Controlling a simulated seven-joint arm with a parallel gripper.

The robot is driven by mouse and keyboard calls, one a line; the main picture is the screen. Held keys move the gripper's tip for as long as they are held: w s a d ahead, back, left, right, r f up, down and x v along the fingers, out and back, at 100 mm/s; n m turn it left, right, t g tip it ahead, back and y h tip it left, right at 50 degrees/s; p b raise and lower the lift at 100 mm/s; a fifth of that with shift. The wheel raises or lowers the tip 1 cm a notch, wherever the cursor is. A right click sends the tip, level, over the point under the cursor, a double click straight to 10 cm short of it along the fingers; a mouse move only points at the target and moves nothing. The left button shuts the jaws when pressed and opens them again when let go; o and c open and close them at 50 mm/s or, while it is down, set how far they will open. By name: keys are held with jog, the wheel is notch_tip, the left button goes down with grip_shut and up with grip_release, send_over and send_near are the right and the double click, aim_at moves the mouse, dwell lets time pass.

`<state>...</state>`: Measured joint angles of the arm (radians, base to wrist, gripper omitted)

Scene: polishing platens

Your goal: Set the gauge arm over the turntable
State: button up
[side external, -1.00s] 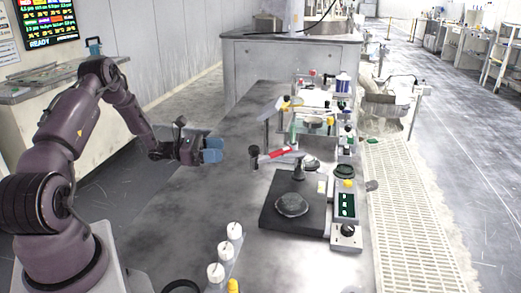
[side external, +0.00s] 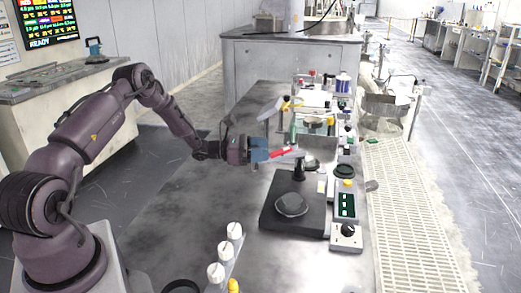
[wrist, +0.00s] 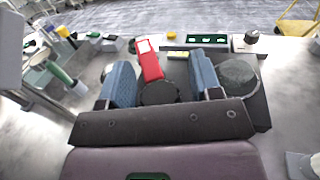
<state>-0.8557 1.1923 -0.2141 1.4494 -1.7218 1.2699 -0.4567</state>
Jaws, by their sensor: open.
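The gauge arm is a red bar (side external: 281,153) with a black round knob at its free end. It extends left from a post behind the turntable and is not over it. The turntable is a grey disc (side external: 291,205) on a black base (side external: 270,218). My gripper (side external: 262,151) is at the gauge arm's free end, its blue fingers hiding the knob in the side view. In the wrist view my open gripper (wrist: 162,82) has the black knob (wrist: 158,93) between its fingers, with gaps on both sides. The turntable (wrist: 238,78) shows there, right of the right finger.
A control box (side external: 346,208) with a green display and a knob unit (side external: 346,237) stand right of the base. White capped containers (side external: 226,252) stand in front. A second station (side external: 315,118) with several small items is behind. The bench left of the base is clear.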

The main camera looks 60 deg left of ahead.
grip_shut()
jog(key=shift+d, duration=0.1)
jog(key=w+d+n+y, duration=0.3)
jog(key=d+n+y, duration=0.9)
jog(key=y, duration=0.6)
jog(key=shift+w, duration=0.4)
jog(key=shift+w+d, duration=0.1)
jog(key=shift+d, duration=0.05)
